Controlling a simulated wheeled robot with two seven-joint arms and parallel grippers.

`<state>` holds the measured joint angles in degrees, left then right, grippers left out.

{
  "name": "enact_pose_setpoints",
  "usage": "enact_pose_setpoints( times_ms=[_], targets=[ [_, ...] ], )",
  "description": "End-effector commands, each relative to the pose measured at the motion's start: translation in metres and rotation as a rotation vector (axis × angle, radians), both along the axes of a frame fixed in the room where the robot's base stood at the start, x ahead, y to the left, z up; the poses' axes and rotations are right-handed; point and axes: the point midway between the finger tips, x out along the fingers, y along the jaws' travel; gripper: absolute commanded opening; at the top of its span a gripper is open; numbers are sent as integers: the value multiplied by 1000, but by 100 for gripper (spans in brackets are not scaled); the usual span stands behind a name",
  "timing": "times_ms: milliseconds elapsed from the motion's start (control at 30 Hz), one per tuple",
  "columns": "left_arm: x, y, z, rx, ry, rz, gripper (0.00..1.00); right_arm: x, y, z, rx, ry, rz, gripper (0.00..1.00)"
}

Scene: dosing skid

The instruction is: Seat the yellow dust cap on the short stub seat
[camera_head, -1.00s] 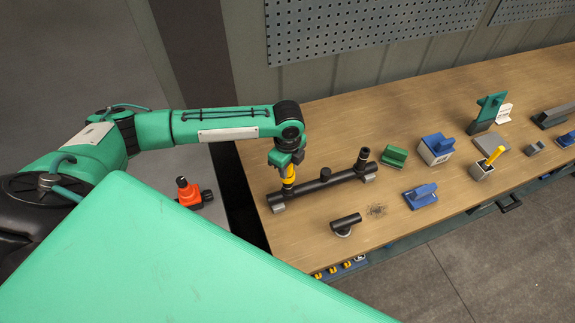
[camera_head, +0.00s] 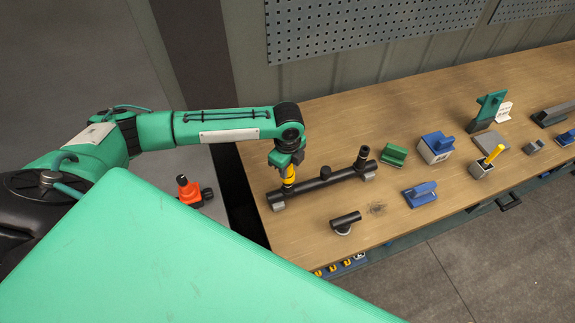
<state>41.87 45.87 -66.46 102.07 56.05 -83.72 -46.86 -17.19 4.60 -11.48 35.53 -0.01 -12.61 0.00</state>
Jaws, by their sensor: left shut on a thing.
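The yellow dust cap (camera_head: 289,177) hangs upright under my left gripper (camera_head: 288,166), which is shut on it. The cap is over the left part of a black pipe manifold (camera_head: 310,187) on the wooden bench. The short stub seat under the cap is hidden, and I cannot tell whether the cap touches it. A taller black stub (camera_head: 364,153) stands at the right end of the manifold, and a low dark knob (camera_head: 325,171) sits near its middle. My right gripper is not in view.
A loose black pipe piece (camera_head: 345,222) lies in front of the manifold. A green block (camera_head: 394,154), a blue-topped block (camera_head: 436,147) and a blue part (camera_head: 420,194) stand to the right. A grey holder with a yellow stick (camera_head: 482,169) is farther right. A pegboard (camera_head: 370,25) rises behind.

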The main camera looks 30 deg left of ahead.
Motion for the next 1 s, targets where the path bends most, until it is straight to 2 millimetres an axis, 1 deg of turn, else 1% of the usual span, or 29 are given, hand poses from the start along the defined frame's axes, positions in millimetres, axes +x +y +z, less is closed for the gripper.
enact_pose_setpoints(
  times_ms=[233, 967, 1000],
  targets=[
    [0, 0, -7, 0, 1, 0, 4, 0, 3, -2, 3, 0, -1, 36],
    [0, 0, -25, 0, 1, 1, 4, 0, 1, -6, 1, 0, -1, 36],
    [0, 0, -25, 0, 0, 1, 28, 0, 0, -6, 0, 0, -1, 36]
  ],
)
